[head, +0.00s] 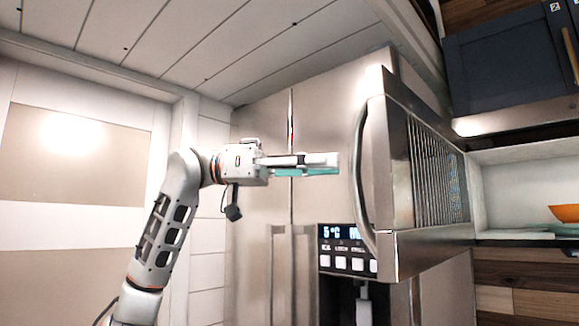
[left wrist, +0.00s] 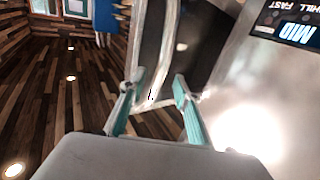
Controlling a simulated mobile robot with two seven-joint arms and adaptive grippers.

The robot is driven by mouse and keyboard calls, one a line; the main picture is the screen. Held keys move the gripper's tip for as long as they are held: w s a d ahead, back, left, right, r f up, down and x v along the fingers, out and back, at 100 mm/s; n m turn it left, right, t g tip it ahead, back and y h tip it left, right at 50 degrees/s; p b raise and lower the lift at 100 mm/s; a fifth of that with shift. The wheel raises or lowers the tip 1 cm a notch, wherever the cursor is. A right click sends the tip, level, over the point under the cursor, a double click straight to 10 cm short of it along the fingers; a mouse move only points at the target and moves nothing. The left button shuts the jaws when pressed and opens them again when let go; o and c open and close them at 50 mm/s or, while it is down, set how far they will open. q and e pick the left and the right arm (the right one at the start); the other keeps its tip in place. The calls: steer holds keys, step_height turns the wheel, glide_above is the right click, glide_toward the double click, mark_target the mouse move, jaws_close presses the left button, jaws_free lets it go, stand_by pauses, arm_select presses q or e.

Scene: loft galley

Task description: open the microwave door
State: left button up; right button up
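The microwave (head: 425,252) is a steel box at the right of the head view, with a dark, grille-lined window (head: 437,175). Its long curved handle (head: 359,165) stands upright along the left edge of the door; I cannot tell whether the door is slightly ajar. My left gripper (head: 338,162) points right, its tips just left of the handle. In the left wrist view the two teal-padded fingers of my left gripper (left wrist: 153,85) are apart. The pale curved handle (left wrist: 167,45) passes across the gap, and no grip on it shows. My right gripper is out of view.
A steel fridge (head: 262,200) with a lit display panel (head: 340,234) stands behind my left gripper. A dark blue cabinet (head: 505,65) hangs at upper right. An orange bowl (head: 565,213) sits on the right shelf. Open wooden floor (left wrist: 75,100) shows in the wrist view.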

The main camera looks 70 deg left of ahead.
arm_select(q)
steer(key=v, duration=0.6)
stand_by(0.5)
